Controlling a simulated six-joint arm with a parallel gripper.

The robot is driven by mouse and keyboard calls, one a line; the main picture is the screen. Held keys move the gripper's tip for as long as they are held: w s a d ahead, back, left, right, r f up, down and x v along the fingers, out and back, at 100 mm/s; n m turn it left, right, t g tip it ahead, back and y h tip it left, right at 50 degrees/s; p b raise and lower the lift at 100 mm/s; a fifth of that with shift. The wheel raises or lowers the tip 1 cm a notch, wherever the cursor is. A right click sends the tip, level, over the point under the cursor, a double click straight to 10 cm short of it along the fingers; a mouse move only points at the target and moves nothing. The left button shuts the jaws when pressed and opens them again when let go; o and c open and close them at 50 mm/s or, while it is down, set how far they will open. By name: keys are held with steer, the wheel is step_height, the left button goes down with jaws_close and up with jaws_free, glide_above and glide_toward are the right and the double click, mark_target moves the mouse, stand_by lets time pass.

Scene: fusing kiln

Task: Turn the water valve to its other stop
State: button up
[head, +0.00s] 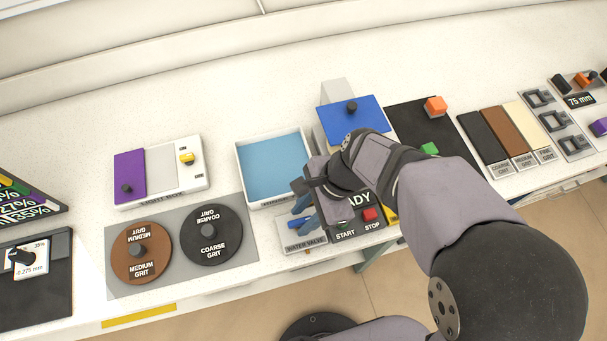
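The water valve (303,244) is a small pale plate with a "WATER VALVE" label at the front edge of the bench, below the blue rinse tray. The gripper body covers the upper part of the valve. I cannot tell whether the fingers touch the handle or how far apart they are.
Grit discs (211,236) lie to the left.

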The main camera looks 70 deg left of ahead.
jaws_close()
steer(key=shift+n, duration=0.3)
steer(key=n+h+p, duration=0.1)
steer(key=n, duration=0.2)
steer(key=shift+a+h+p, duration=0.15)
steer(key=shift+h+p, duration=0.15)
steer(key=shift+p, duration=0.05)
steer(key=n, duration=0.2)
steer(key=n+h, duration=0.1)
steer(key=n, duration=0.1)
steer(key=shift+s+a+t+p, duration=0.15)
steer(key=shift+t+p, duration=0.25)
steer(key=n, duration=0.2)
steer(key=n+t+h, duration=0.1)
steer(key=n, duration=0.2)
steer(key=shift+s+a+t+h, duration=0.1)
steer(key=shift+s+t+h, duration=0.05)
steer(key=shift+t+h, duration=0.15)
steer(key=n+t, duration=0.2)
steer(key=n, duration=0.3)
steer(key=shift+s, duration=0.1)
steer(key=shift+n, duration=0.3)
